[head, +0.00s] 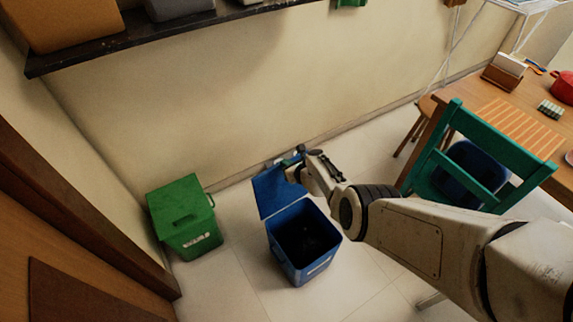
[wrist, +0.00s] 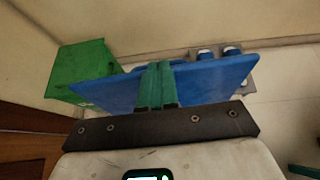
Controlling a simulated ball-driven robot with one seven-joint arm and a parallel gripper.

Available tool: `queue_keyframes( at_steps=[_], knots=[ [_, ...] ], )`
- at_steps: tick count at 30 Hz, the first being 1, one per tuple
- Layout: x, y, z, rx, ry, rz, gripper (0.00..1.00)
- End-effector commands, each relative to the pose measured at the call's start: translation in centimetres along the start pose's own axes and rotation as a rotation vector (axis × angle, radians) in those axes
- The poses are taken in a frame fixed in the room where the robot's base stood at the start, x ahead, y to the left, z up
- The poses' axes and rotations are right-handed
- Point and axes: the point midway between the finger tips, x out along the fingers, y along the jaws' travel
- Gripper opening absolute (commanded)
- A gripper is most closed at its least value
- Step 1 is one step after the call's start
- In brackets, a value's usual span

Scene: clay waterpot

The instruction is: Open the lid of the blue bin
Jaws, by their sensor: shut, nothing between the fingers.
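The blue bin (head: 302,245) stands on the floor in the head view, and its dark inside is in sight. Its blue lid (head: 272,190) is swung up and stands tilted open at the bin's back edge. My gripper (head: 296,160) is at the lid's upper right in the head view. In the wrist view the green fingers of my gripper (wrist: 156,82) are together with nothing between them. They lie in front of the broad blue lid (wrist: 215,78), close to it; I cannot tell whether they touch it.
A green bin (head: 185,215) with its lid down stands to the left, near the wall. A teal chair (head: 480,150) and a wooden table (head: 505,110) are at the right. A wooden door (head: 70,270) is at the left. A dark shelf (head: 150,35) hangs above. Pale floor lies around the bin.

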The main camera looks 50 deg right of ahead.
Motion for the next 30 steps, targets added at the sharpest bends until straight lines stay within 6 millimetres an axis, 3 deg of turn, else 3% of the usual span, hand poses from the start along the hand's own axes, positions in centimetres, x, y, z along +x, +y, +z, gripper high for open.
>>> queue_keyframes(
  at_steps=[7, 24, 30],
  knots=[
    [-1.7, 0.1, 0.4, 0.0, 0.001, 0.001, 0.0],
    [-9.1, 0.1, 0.3, 0.0, 0.001, 0.0, 0.0],
    [-10.5, 0.0, 0.1, 0.0, 0.001, 0.001, 0.0]
  ],
)
